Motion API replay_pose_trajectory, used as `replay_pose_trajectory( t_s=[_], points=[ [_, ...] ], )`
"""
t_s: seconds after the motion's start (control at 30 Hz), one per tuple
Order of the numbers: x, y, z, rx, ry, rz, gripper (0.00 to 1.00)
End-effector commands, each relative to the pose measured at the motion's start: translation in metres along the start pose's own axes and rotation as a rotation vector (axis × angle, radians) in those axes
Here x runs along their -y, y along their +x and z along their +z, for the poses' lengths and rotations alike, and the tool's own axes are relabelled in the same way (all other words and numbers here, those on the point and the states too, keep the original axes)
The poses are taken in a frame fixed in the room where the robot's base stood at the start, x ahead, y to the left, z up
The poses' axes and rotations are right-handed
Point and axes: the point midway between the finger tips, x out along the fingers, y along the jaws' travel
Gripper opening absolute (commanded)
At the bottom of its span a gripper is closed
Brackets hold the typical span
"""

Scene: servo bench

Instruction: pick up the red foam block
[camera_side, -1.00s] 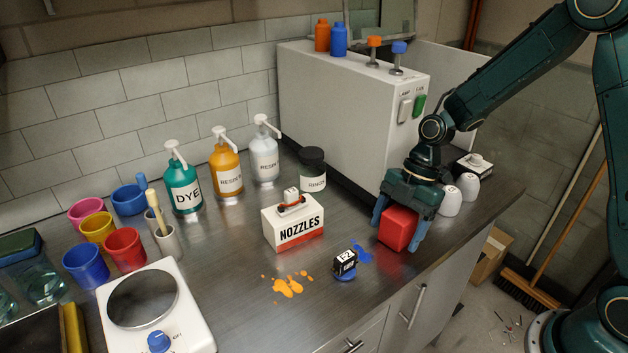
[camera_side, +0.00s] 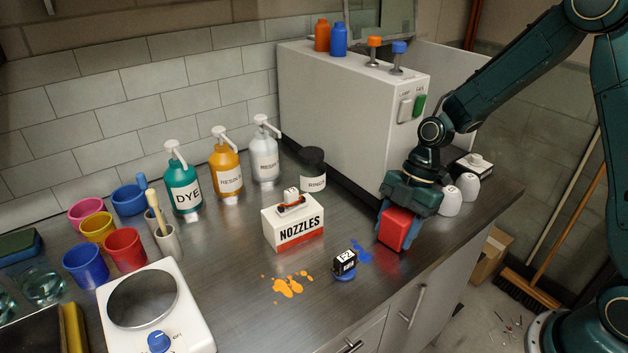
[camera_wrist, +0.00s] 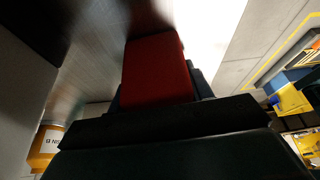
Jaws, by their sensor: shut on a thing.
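The red foam block (camera_side: 397,229) is at the right part of the bench in the side view, near the front edge. The other finger is mostly hidden. The block looks slightly tilted, its base at or very near the bench top; I cannot tell if it touches. The wrist view shows the red block (camera_wrist: 158,70) in front of my gripper's dark body.
A large grey cabinet (camera_side: 345,115) rises behind.

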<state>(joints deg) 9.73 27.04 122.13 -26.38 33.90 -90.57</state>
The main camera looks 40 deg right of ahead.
Motion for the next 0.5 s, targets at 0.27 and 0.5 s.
replay_pose_trajectory(
  t_s=[0.27,0.5],
  points=[
    [0.000,-0.004,-0.002,0.000,0.000,0.001,0.28],
    [-0.001,-0.024,-0.010,0.001,-0.002,0.005,0.28]
  ],
)
